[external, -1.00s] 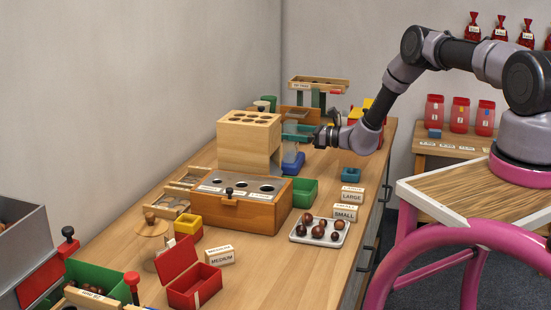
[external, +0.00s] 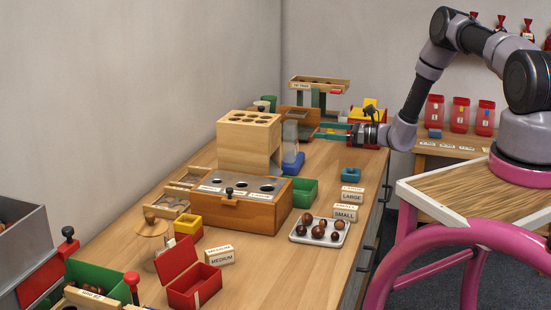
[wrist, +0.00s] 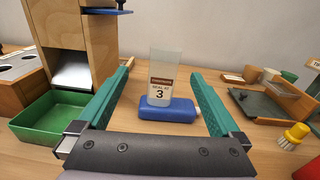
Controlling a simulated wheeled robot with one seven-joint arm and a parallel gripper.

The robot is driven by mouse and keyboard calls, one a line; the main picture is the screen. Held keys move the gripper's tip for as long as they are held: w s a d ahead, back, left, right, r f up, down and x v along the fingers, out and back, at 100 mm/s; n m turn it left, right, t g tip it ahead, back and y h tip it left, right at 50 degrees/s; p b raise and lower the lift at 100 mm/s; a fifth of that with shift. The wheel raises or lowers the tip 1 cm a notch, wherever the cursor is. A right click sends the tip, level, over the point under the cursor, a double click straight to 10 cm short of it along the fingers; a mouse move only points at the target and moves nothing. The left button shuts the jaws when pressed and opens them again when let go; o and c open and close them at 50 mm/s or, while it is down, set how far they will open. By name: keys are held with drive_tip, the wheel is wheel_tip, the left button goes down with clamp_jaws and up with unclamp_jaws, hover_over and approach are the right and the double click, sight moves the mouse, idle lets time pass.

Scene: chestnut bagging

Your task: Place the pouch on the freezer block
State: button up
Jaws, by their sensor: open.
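The clear pouch (wrist: 165,66) has a brown-and-white label with a 3. It stands upright on the blue freezer block (wrist: 180,112), its lower edge overlapping the block's top. In the external view the pouch (external: 290,149) is faint above the block (external: 293,164), beside the wooden tower. My gripper (external: 334,131) is to the right of the pouch, apart from it. In the wrist view its two teal fingers (wrist: 160,74) are spread wide and empty, with the pouch and block seen beyond and between them.
A green bin (wrist: 62,116) under the wooden tower (external: 247,145) lies left of the block. A dark-based wooden stand (wrist: 270,108) and a yellow brush (wrist: 294,135) lie to the right. A tray of chestnuts (external: 319,231) is nearer the front.

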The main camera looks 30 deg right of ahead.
drive_tip(key=s+a+r+n+g+y, duration=0.1)
drive_tip(key=s+a+r+n+g, duration=0.2)
drive_tip(key=r, duration=0.6)
drive_tip(key=s+a+r+n+g, duration=0.1)
drive_tip(key=a+r+n+g, duration=0.3)
drive_tip(key=r, duration=0.5)
drive_tip(key=s+a+r+n+g+h, duration=0.25)
drive_tip(key=s+r+n, duration=0.45)
drive_tip(key=s+r, duration=0.5)
drive_tip(key=s+d+r+n+h, duration=0.3)
drive_tip(key=s+r+n+h, duration=0.15)
drive_tip(key=s+r, duration=0.9)
drive_tip(key=s+d+r+n+t+h, duration=0.1)
drive_tip(key=s+d+t+h, duration=0.1)
drive_tip(key=s, duration=0.6)
drive_tip(key=s+d+r+n+t+h, duration=0.1)
drive_tip(key=s+d+n+t+h, duration=0.1)
drive_tip(key=s, duration=0.7)
drive_tip(key=d+h, duration=0.1)
drive_tip(key=d, duration=0.1)
drive_tip(key=shift+s+d, duration=0.3)
